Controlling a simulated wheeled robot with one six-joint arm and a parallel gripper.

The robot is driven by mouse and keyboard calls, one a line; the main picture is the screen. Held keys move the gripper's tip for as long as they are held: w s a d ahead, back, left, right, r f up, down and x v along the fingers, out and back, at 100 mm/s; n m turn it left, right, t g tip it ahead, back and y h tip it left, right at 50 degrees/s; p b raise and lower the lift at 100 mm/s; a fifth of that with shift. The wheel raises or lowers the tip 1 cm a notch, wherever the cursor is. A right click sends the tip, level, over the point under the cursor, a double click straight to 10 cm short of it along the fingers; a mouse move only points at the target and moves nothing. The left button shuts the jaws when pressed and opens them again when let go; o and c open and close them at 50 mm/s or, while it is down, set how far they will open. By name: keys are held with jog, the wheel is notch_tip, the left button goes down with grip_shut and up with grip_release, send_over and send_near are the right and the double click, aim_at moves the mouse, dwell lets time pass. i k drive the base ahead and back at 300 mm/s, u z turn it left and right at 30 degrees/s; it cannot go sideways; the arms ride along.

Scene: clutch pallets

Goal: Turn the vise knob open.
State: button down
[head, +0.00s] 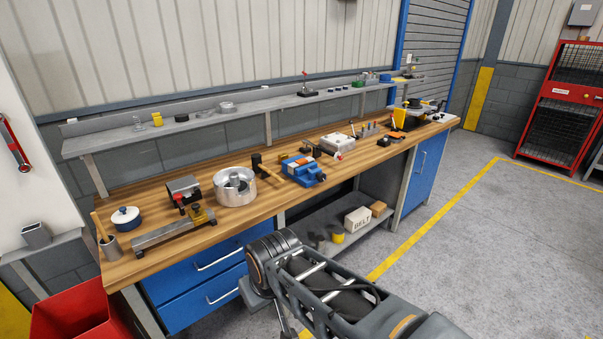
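A small blue vise (303,168) sits near the front edge of the wooden workbench (239,217), about the middle of its length. It has grey metal parts on top. Its knob is too small to tell clearly, so I cannot see how far it is turned or how wide the jaws stand. My arm reaches in from the bottom right, in front of the bench and apart from the vise.
A wooden-handled hammer (272,177) lies just left of the vise, and a round metal housing (234,184) stands further left. A white box (337,143) is behind right. A grey shelf (100,146) runs along the back. The floor at right (480,250) is clear.

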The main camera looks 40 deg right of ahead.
aim_at(322, 177)
jog(key=k, duration=0.6)
jog(key=z, duration=0.75)
jog(key=i, duration=1.3)
jog(key=u, duration=0.1)
